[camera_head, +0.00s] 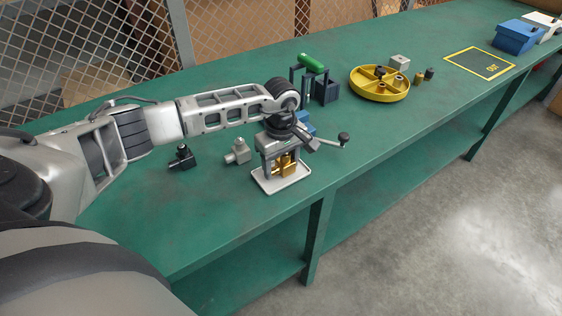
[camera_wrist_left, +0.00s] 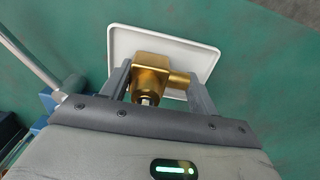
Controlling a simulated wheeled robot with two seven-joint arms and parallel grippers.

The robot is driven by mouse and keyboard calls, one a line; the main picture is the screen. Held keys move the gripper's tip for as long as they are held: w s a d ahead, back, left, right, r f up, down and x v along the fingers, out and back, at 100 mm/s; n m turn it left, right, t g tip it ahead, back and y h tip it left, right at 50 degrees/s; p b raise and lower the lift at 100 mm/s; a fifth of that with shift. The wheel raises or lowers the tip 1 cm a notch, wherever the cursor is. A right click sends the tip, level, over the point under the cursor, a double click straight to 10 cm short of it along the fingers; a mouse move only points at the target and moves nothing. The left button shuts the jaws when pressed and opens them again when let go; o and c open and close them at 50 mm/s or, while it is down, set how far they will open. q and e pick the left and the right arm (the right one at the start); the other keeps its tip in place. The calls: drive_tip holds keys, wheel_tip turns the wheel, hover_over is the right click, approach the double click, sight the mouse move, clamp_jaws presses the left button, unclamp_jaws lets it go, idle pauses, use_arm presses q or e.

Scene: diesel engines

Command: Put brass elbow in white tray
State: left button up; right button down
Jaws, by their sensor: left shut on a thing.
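The brass elbow (camera_head: 284,168) is between the fingers of my left gripper (camera_head: 279,165), which is shut on it. In the left wrist view the brass elbow (camera_wrist_left: 152,76) shows between the two fingers of the left gripper (camera_wrist_left: 160,85). The white tray (camera_head: 268,186) lies on the green bench near its front edge, directly below the elbow. In the left wrist view the white tray (camera_wrist_left: 165,39) shows behind the elbow. I cannot tell whether the elbow touches the tray floor. My right gripper is out of view.
A grey fitting (camera_head: 238,153) and a black fitting (camera_head: 182,158) stand left of the tray. A green-handled holder (camera_head: 312,64) and a yellow round tray (camera_head: 380,92) stand farther along the green bench (camera_head: 225,215). Blue bins (camera_head: 515,38) are at the far right.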

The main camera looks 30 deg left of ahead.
use_arm(q)
drive_tip(key=o, duration=1.2)
drive_tip(key=shift+f, duration=0.1)
